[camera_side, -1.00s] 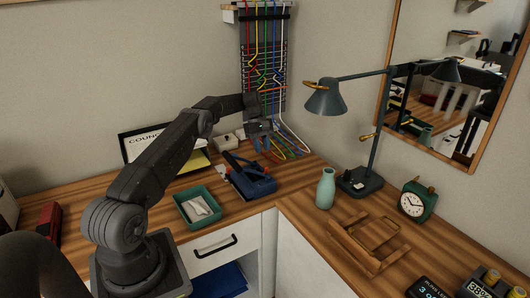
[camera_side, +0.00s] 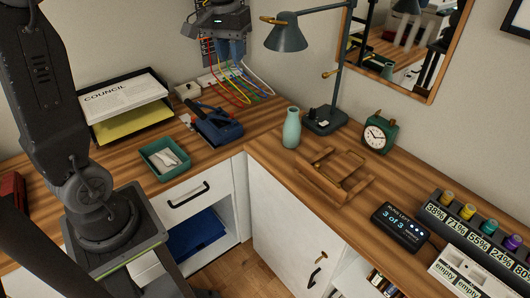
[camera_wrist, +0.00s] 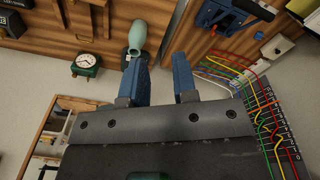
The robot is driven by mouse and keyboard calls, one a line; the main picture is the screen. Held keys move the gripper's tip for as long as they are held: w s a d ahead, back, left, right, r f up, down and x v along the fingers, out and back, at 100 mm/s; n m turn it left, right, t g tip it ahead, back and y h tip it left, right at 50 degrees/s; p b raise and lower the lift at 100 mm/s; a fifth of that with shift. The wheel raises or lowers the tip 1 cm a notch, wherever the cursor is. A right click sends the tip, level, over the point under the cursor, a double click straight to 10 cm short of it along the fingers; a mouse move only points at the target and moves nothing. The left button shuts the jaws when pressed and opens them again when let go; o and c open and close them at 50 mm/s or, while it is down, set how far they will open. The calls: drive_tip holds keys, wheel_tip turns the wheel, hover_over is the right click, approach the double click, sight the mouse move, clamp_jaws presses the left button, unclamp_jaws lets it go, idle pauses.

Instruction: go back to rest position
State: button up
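My gripper (camera_side: 229,52) hangs high at the top of the side view, in front of the colored cables, with its blue fingers pointing down. In the wrist view my gripper (camera_wrist: 160,70) has its two blue fingers apart, with nothing held between them. The wooden desk (camera_side: 262,135) lies below it. No rest position is marked in either view. The upper part of my arm runs out of the top of the side view.
The lamp (camera_side: 286,36) stands right of my gripper, with a mint vase (camera_side: 292,128) and a green clock (camera_side: 377,134) nearby. A blue tool holder (camera_side: 219,129), green tray (camera_side: 168,165) and paper tray (camera_side: 120,102) stand on the left desk. Colored cables (camera_wrist: 262,115) run close by.

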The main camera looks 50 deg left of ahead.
drive_tip(key=s+d+f+m+t, duration=0.1)
drive_tip(key=s+d+m+t, duration=0.1)
drive_tip(key=s+d, duration=0.4)
drive_tip(key=s+d+f+m+t, duration=0.2)
drive_tip(key=s+d, duration=0.4)
drive_tip(key=s, duration=0.5)
drive_tip(key=shift+s+d+f+m+t, duration=0.2)
drive_tip(key=shift+s+m+t, duration=0.1)
drive_tip(key=shift+m, duration=0.5)
